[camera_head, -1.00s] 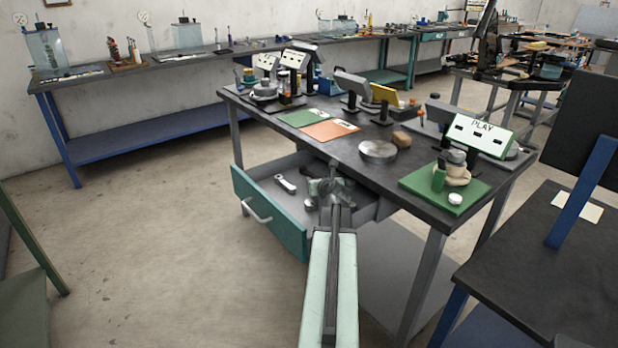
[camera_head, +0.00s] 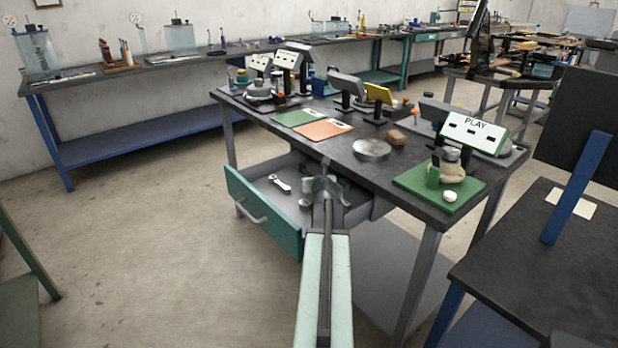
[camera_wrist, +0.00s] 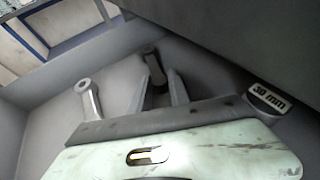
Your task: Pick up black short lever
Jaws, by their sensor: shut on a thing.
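A small dark lever (camera_wrist: 155,68) with a round end shows in the wrist view, between the two fingers of my gripper (camera_wrist: 160,88). The fingers are shut on it. Its lower part is hidden by my wrist plate. In the head view my gripper (camera_head: 328,184) is over the open drawer (camera_head: 262,218), near its right side. The dark lever cannot be made out clearly there. A lighter grey lever (camera_wrist: 89,98) lies on the drawer floor to the left of my fingers. It also shows in the head view (camera_head: 281,184).
A dark piece labelled 30 mm (camera_wrist: 268,98) is right of my gripper. A small cylinder (camera_head: 305,190) is just left of it. The workbench top (camera_head: 340,158) overhangs the drawer's back. It carries a metal disc (camera_head: 371,149) and a green board (camera_head: 412,186). Floor left of the drawer is clear.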

